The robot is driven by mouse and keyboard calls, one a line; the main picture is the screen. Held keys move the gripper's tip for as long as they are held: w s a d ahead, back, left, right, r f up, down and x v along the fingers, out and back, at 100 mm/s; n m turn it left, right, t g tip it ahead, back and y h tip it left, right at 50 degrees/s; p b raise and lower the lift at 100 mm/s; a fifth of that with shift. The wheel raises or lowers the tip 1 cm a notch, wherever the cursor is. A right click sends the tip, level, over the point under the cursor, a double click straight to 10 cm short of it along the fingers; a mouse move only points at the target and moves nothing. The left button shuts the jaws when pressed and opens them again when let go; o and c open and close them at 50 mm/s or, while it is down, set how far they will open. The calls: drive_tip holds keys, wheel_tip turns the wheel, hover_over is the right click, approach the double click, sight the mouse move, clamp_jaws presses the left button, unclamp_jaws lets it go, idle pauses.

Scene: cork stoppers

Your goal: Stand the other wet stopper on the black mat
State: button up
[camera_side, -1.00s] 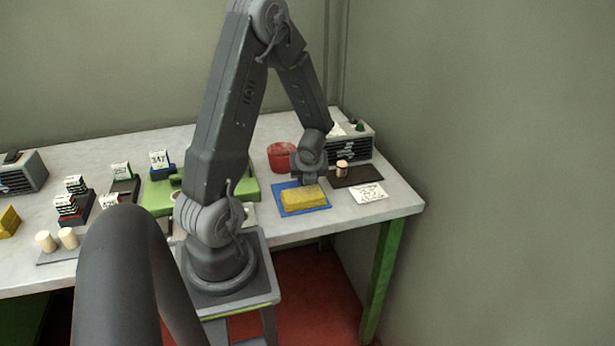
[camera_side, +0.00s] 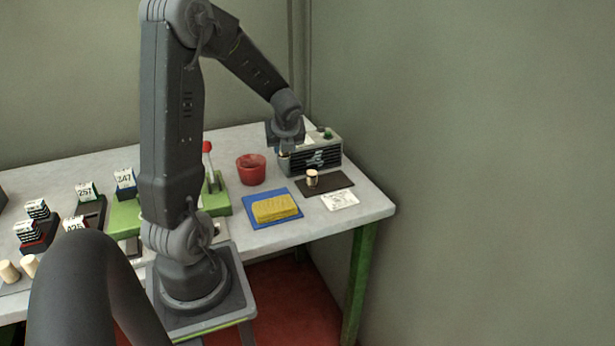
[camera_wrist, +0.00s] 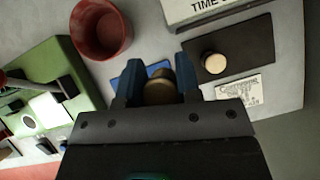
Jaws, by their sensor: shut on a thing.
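My gripper (camera_wrist: 158,78) is shut on a cork stopper (camera_wrist: 159,91), held between its blue fingers in the wrist view. In the side view my gripper (camera_side: 284,148) is raised in front of the grey box, left of and behind the black mat; the held stopper is hard to make out there. The black mat (camera_side: 338,181) lies at the table's right end and also shows in the wrist view (camera_wrist: 250,50). Another stopper (camera_side: 312,178) stands upright on the mat's left part; the wrist view shows it from above (camera_wrist: 213,62). The rest of the mat is bare.
A grey box (camera_side: 318,157) stands behind the mat. A printed card (camera_side: 341,200) lies in front of it. A yellow sponge (camera_side: 274,208) on a blue mat (camera_side: 255,222) and a red pot (camera_side: 251,170) are to the left. The table's right edge is close.

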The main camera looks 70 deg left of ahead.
drive_tip(key=w+a, duration=0.3)
drive_tip(key=w, duration=0.2)
hover_over(334, 174)
drive_tip(key=d, duration=0.2)
drive_tip(key=f, duration=0.6)
drive_tip(key=shift+s+f, duration=0.2)
drive_tip(key=shift+s, duration=0.1)
drive_tip(key=shift+f, duration=2)
drive_tip(key=shift+f, duration=0.2)
drive_tip(key=o, duration=0.9)
